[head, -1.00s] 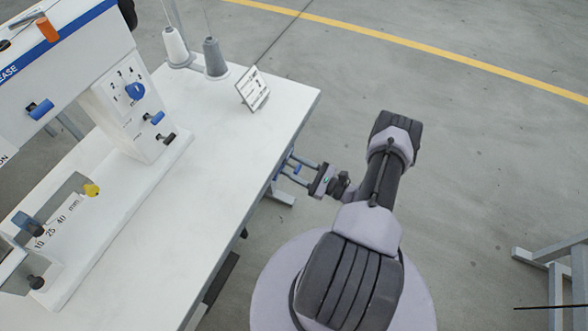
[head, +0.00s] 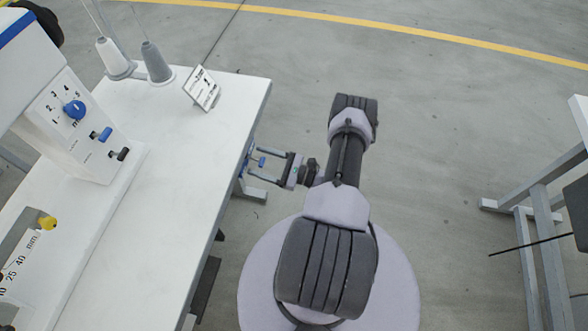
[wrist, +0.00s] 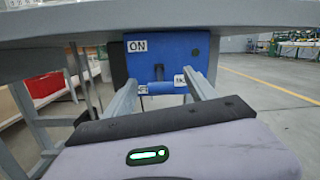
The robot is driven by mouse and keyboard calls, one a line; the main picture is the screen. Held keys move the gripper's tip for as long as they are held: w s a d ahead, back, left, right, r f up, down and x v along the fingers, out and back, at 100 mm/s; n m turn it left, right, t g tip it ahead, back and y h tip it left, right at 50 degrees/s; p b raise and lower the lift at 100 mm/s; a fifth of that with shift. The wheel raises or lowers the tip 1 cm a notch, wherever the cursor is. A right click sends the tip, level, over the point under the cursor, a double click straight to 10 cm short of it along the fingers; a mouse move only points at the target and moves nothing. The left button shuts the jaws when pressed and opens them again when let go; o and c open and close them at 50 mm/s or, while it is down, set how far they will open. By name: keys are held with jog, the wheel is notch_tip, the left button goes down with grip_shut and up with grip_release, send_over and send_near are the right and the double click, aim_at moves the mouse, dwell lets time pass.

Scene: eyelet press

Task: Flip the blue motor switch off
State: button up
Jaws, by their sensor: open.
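The blue motor switch (wrist: 180,52) is a blue box mounted under the table's edge, seen close up in the wrist view. It has an ON label (wrist: 137,46) at its upper left, a dark slot in the middle and lower labels partly hidden. I cannot tell clearly which way its lever is set. In the head view, a small blue part of the switch (head: 262,161) shows between the fingers. My gripper (head: 251,163) is open beside the table's right edge. In the wrist view, my gripper (wrist: 163,88) has one finger on each side of the switch's lower part, holding nothing.
The white table (head: 170,190) carries the eyelet press (head: 75,125), two thread cones and a small card stand (head: 202,88). The tabletop overhangs the switch just above my gripper. A grey metal frame (head: 540,250) stands at the right. The floor between is clear.

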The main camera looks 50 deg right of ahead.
jog(key=p+v, duration=0.1)
jog(key=v, duration=1.5)
jog(key=shift+p, duration=0.35)
jog(key=shift+s+d+f, duration=0.1)
jog(key=w+a+r+n+g+y, duration=0.2)
jog(key=w+r+n+g+y, duration=0.55)
jog(key=r, duration=0.75)
jog(key=w+a+r+n+g+h, duration=0.4)
jog(key=w+a+r+n+g, duration=0.25)
jog(key=a+r+g, duration=0.35)
jog(key=s+a+r+n+t+h, duration=0.2)
jog(key=s+a+r+n+h, duration=0.2)
jog(key=a+r, duration=0.5)
jog(key=s+a+r+n+t+h, duration=0.3)
jog(key=s+a+r+n+h, duration=0.1)
jog(key=s+a+r+n, duration=0.3)
jog(key=a+r, duration=0.2)
jog(key=a, duration=0.2)
jog(key=shift+a+r, duration=0.2)
jog(key=shift+a, duration=0.2)
